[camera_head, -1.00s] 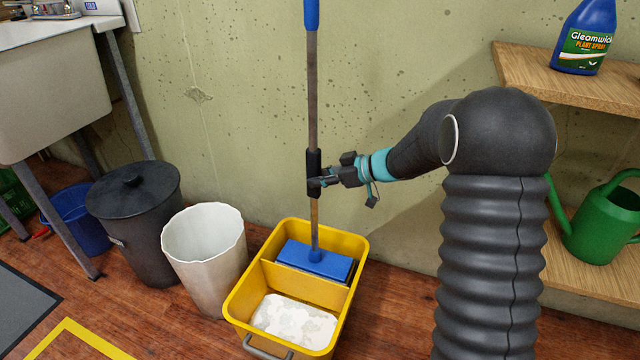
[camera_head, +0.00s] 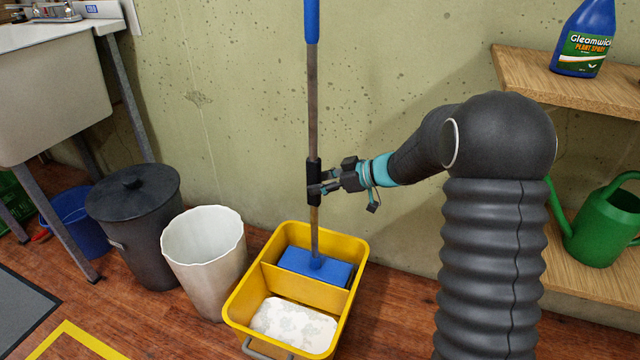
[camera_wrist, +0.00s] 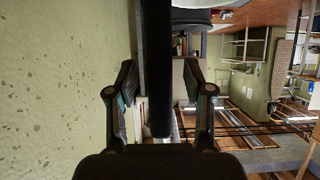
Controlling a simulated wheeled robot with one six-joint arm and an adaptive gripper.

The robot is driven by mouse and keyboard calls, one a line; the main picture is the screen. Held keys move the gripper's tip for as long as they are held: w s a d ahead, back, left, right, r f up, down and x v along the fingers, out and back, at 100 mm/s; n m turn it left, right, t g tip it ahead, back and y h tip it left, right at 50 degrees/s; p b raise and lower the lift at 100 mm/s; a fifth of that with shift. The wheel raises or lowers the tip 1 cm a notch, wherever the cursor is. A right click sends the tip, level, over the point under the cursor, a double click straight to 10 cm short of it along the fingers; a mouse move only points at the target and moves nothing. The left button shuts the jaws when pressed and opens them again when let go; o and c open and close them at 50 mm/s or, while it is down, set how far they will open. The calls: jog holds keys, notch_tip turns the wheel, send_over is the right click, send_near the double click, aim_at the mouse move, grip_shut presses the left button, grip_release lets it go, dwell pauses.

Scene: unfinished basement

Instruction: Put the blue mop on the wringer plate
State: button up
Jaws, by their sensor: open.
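The blue mop (camera_head: 317,268) stands nearly upright, its flat blue head in the rear compartment of the yellow bucket (camera_head: 247,291). Its grey handle rises past a black grip sleeve to a blue top cut off by the picture edge. The wringer plate is not clearly visible; the mop head covers most of that compartment, so I cannot tell exactly what bears it. My gripper (camera_head: 322,181) is open at the black sleeve. In the wrist view, the open fingers of my gripper (camera_wrist: 160,95) stand either side of the dark handle (camera_wrist: 158,65), with gaps showing.
A white bin (camera_head: 204,250) and a lidded black bin (camera_head: 135,215) stand left of the bucket. The wall is close behind. A wooden shelf (camera_head: 535,80) with a spray bottle (camera_head: 583,38) and a green watering can (camera_head: 605,222) is at right.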

jog(key=p+v, duration=0.2)
jog(key=v, duration=1)
jog(key=w+d+r+m+t+h, duration=0.2)
jog(key=r+t, duration=0.2)
jog(key=r, duration=0.1)
jog(key=w+d+r+m+t+h, duration=0.1)
jog(key=r+t+h, duration=0.15)
jog(key=r, duration=0.25)
jog(key=s+d+r+m+t+h, duration=0.3)
jog(key=s+d+r+m+h, duration=0.3)
jog(key=s+d+m+h, duration=0.15)
jog(key=s+a+f+m+g, duration=0.1)
jog(key=s+f+g, duration=0.1)
jog(key=s, duration=0.7)
jog(key=s+a+f+m+g, duration=0.1)
jog(key=s+f+g, duration=0.2)
jog(key=s, duration=0.7)
jog(key=s+a+f+m+g, duration=0.1)
jog(key=s+f+g, duration=0.2)
jog(key=s, duration=0.6)
jog(key=shift+s+f, duration=0.3)
jog(key=shift+f, duration=0.6)
jog(key=shift+a+m+g, duration=0.15)
jog(key=shift+m+g, duration=0.1)
notch_tip(320, 180, up, 3)
jog(key=p, duration=0.2)
jog(key=shift+f+p, duration=0.2)
jog(key=shift+p, duration=0.1)
